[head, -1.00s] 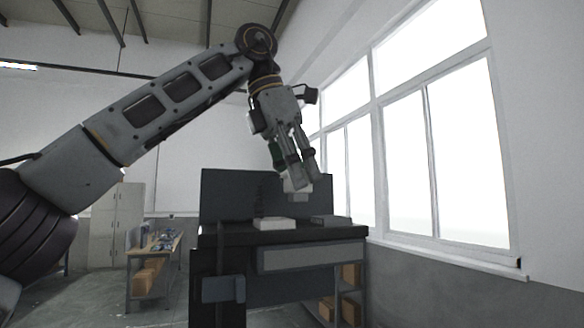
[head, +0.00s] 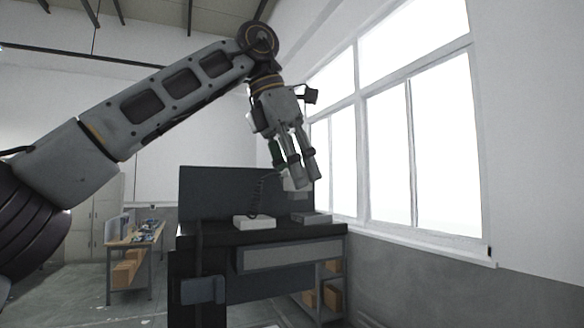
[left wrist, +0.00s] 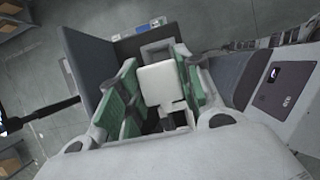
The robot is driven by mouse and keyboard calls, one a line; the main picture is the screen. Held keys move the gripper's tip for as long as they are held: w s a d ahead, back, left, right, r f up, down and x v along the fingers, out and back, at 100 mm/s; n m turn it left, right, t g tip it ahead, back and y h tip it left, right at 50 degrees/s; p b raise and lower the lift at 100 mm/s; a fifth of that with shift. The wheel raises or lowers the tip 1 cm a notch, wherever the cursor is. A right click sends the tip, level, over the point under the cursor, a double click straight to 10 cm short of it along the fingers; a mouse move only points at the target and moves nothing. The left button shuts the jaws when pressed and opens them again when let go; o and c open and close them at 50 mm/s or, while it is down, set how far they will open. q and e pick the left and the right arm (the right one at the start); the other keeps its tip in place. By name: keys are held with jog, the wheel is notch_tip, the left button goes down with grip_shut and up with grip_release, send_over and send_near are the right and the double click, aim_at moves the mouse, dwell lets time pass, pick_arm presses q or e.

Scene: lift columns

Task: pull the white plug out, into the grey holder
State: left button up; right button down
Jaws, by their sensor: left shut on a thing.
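My left gripper (head: 302,180) points down above the dark workbench, with its fingers shut on the white plug (head: 289,184). In the left wrist view the plug (left wrist: 160,83) shows as a pale square block between the green finger pads. The plug is up in the air, clear of the bench top. A low white block (head: 254,222) lies on the bench, with a dark coiled cord (head: 259,190) rising by it. What seems to be the grey holder (head: 312,218) is a flat grey piece to its right, below the gripper. The fingers hide part of the plug. My right gripper is out of view.
The workbench (head: 215,238) has an upright dark back panel (head: 205,190). A wall with large windows (head: 415,150) stands close on the right. A side table with boxes (head: 130,240) stands at the back left. Air around the gripper looks clear.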

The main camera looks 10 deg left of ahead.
aim_at(311, 190)
pick_arm(q)
jog(key=shift+w+d, duration=0.75)
jog(key=shift+d, duration=0.35)
jog(key=shift+f+b, duration=1.4)
jog(key=shift+f, duration=0.45)
dwell(3.3)
jog(key=o, duration=1)
jog(key=shift+o, duration=0.5)
jog(key=o, duration=0.5)
jog(key=shift+r, duration=0.15)
